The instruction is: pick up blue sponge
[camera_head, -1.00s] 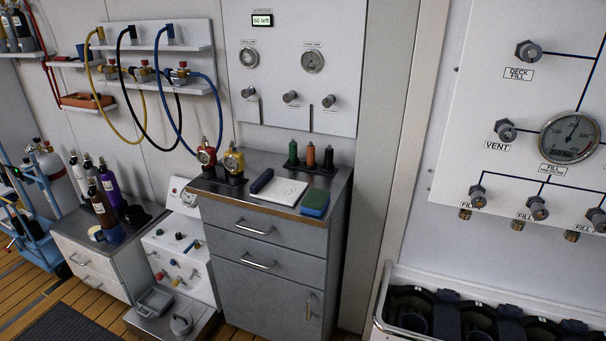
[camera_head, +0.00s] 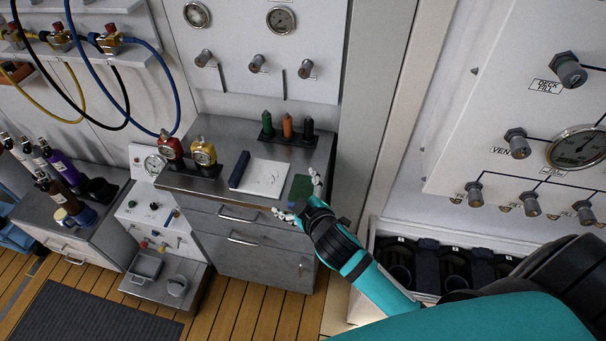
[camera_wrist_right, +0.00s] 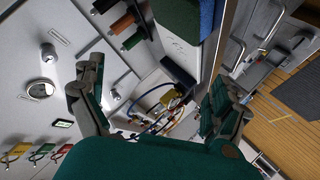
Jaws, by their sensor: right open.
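The blue sponge (camera_head: 301,187), with a green top face, lies at the right front corner of the steel cabinet top (camera_head: 213,179). It is partly hidden by my right gripper in the head view. In the right wrist view the sponge's blue side (camera_wrist_right: 207,16) shows at the top edge, cut off by the frame. My right gripper (camera_head: 299,197) is open and empty, its fingers spread near the front and right of the sponge. Whether they touch it I cannot tell. In the right wrist view the open fingers (camera_wrist_right: 155,84) have no object between them. My left gripper is not in view.
A white pad (camera_head: 263,177) with a dark blue bar (camera_head: 239,169) lies left of the sponge. Coloured bottles in a rack (camera_head: 287,132) stand behind. Red and yellow regulators (camera_head: 187,155) stand at the left. A wall panel (camera_head: 500,100) rises at the right.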

